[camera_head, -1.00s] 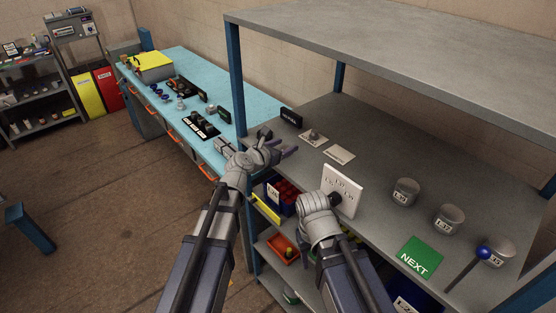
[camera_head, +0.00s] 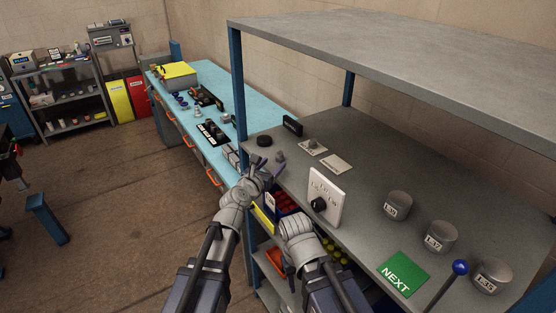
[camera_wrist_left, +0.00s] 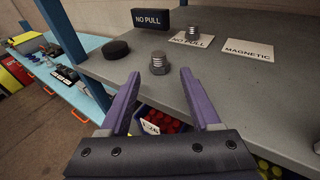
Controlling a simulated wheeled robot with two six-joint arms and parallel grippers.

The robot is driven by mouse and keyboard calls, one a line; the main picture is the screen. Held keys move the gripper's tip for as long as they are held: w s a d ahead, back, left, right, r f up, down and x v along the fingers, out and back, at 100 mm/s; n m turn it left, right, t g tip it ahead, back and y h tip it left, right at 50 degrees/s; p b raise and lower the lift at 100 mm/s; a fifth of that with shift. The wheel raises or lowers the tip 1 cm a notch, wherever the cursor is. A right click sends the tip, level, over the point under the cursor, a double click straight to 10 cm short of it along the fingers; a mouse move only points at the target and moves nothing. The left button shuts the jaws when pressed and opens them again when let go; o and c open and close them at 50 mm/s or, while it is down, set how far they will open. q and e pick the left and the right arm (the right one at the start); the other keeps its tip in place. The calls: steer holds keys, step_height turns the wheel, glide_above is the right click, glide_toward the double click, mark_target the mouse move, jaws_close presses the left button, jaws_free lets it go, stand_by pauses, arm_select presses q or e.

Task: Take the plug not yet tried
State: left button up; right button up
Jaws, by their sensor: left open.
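A grey metal plug (camera_head: 281,156) stands upright on the grey shelf near its left end; it also shows in the left wrist view (camera_wrist_left: 158,64). A second plug (camera_head: 313,143) stands on the white NO PULL card (camera_wrist_left: 201,40) behind it, to the right. My left gripper (camera_head: 272,173) is open and empty at the shelf's front edge. In the left wrist view its purple fingers (camera_wrist_left: 160,85) point toward the nearer plug, which lies beyond the fingertips, between their lines. My right wrist is low in front of the shelf; its jaws are hidden.
A black disc (camera_wrist_left: 117,49) lies left of the nearer plug. A NO PULL block (camera_wrist_left: 179,20) stands behind; a MAGNETIC card (camera_wrist_left: 248,50) lies right. A white panel (camera_head: 325,195) with a black knob, labelled cylinders (camera_head: 397,205) and a green NEXT card (camera_head: 403,273) stand further right.

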mark_target(279, 156)
arm_select(q)
steer(key=shift+x, duration=1.2)
steer(key=shift+w+d, duration=0.1)
steer(key=shift+w, duration=0.1)
steer(key=b+x, duration=0.1)
steer(key=x, duration=0.3)
steer(key=shift+w+r, duration=0.1)
steer(key=shift+w, duration=0.35)
steer(key=shift+s, duration=0.1)
steer(key=shift+r, duration=0.1)
jaws_close()
